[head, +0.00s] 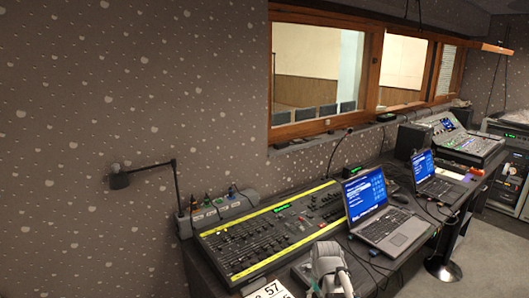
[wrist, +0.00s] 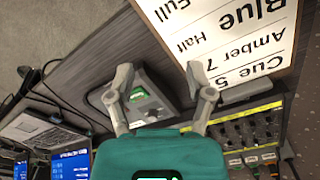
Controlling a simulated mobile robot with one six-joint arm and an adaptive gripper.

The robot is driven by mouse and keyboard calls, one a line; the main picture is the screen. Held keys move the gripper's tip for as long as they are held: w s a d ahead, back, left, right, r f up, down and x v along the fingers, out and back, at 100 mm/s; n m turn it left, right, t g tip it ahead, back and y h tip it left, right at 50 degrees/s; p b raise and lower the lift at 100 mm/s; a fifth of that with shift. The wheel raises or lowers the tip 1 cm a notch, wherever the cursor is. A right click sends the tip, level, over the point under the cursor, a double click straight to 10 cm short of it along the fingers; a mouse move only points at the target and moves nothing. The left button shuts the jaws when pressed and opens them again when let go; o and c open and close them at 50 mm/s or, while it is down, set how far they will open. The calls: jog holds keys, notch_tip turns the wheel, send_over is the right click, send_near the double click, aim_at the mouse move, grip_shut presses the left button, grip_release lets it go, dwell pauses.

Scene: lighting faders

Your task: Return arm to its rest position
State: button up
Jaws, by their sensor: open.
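My gripper (wrist: 158,70) shows in the wrist view with its two grey fingers spread apart and nothing held between them. Beyond the fingers is a small grey box with a green panel (wrist: 150,92); I cannot tell how far below it lies. In the head view a grey part of my arm shows at the bottom edge, in front of the desk; the fingers are not clear there. The lighting fader console (head: 270,235), with yellow edge strips, lies on the desk left of the laptops. Part of it shows at the lower right of the wrist view (wrist: 245,130).
A cue card (head: 268,291) lies near the desk front and fills the upper right of the wrist view (wrist: 225,35). Two open laptops (head: 370,210) (head: 438,178) stand to the right. A black lamp (head: 120,180) reaches out at the left. A wood-framed window (head: 380,65) is behind.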

jog(key=s+r+m+p, duration=0.1)
jog(key=s+r, duration=0.1)
jog(key=s, duration=0.6)
jog(key=shift+s+r+g+p, duration=0.3)
jog(key=shift+s+r+p, duration=0.05)
jog(key=shift+r, duration=0.05)
